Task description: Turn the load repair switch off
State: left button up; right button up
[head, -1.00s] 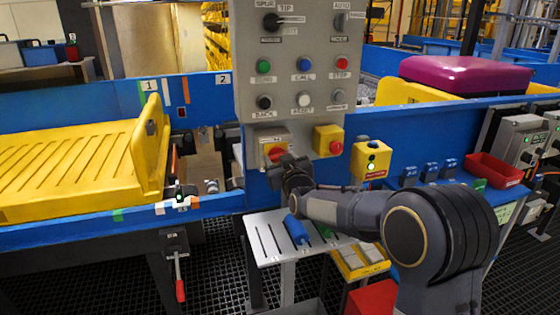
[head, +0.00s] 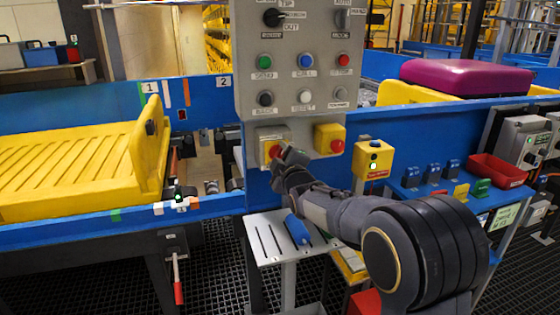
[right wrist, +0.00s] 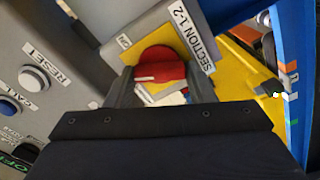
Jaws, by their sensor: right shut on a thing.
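A red rotary switch (head: 273,150) on a yellow plate sits at the lower left of the grey control panel (head: 297,72). In the right wrist view the red handle (right wrist: 160,63) shows between my fingers, with a label reading "SECTION 1-2" beside it. My right gripper (head: 281,155) is shut on this handle; in the right wrist view the gripper (right wrist: 160,88) has one finger on each side of it. The gripper hides part of the switch in the head view. I cannot read a "load repair" label anywhere. My left gripper is not in view.
A second yellow box with a red button (head: 337,146) is just right of the switch. Several push buttons and rotary knobs (head: 272,18) are above. A yellow tray (head: 75,165) is on the conveyor at left. A small table (head: 270,250) stands below.

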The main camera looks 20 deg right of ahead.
jog(key=n+b, duration=0.1)
jog(key=n, duration=0.1)
jog(key=n+b, duration=0.1)
jog(key=n, duration=0.2)
jog(key=shift+f+n, duration=0.2)
jog(key=shift+n, duration=0.1)
jog(key=shift+b, duration=0.3)
jog(key=o, duration=1)
jog(key=shift+r, duration=0.1)
jog(key=s, duration=0.7)
jog(key=shift+s, duration=0.4)
